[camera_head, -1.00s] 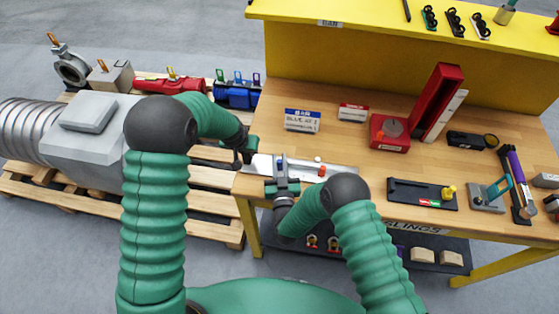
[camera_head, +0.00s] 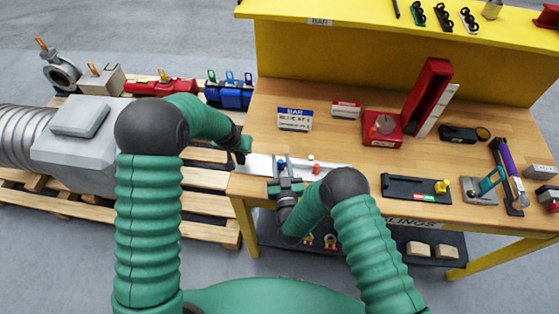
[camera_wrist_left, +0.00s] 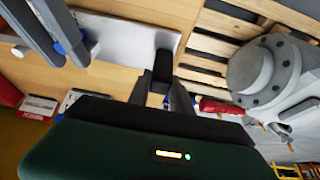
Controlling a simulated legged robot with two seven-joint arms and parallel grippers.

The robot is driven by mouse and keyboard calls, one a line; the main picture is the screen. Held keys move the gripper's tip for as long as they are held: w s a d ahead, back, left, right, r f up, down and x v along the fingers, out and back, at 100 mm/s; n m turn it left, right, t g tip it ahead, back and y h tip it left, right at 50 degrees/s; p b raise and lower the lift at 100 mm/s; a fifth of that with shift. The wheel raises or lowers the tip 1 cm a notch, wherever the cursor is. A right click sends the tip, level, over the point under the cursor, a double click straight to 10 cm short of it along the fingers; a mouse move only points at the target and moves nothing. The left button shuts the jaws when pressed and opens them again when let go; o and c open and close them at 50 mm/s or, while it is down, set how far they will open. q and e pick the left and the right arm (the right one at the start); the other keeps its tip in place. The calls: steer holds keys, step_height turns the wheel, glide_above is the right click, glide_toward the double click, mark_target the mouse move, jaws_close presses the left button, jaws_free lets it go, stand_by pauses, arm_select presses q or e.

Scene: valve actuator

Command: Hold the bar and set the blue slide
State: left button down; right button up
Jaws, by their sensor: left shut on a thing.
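The pale flat bar (camera_head: 259,165) lies along the front left edge of the wooden bench. A small blue slide (camera_head: 281,162) and a red-topped white piece (camera_head: 316,168) sit on it. My left gripper (camera_head: 242,156) is shut on the bar's left end; the left wrist view shows a black end piece (camera_wrist_left: 162,68) between its fingers. My right gripper (camera_head: 285,183) is at the blue slide from the near side. In the left wrist view its fingers (camera_wrist_left: 48,32) stand beside blue parts, partly hiding them; I cannot tell whether they grip.
A sign marked BAR (camera_head: 294,119) stands behind the bar. A red base with a dial (camera_head: 382,129) and a black tray with a yellow knob (camera_head: 416,188) are to the right. A pallet (camera_head: 200,202) with machine parts is left of the bench.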

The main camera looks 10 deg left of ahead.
arm_select(q)
steer(key=shift+s+f, duration=0.1)
arm_select(e)
steer(key=shift+o, duration=0.7)
steer(key=v, duration=1.2)
steer(key=shift+f, duration=0.1)
arm_select(q)
steer(key=c, duration=1.1)
jaws_free()
steer(key=shift+a, duration=0.1)
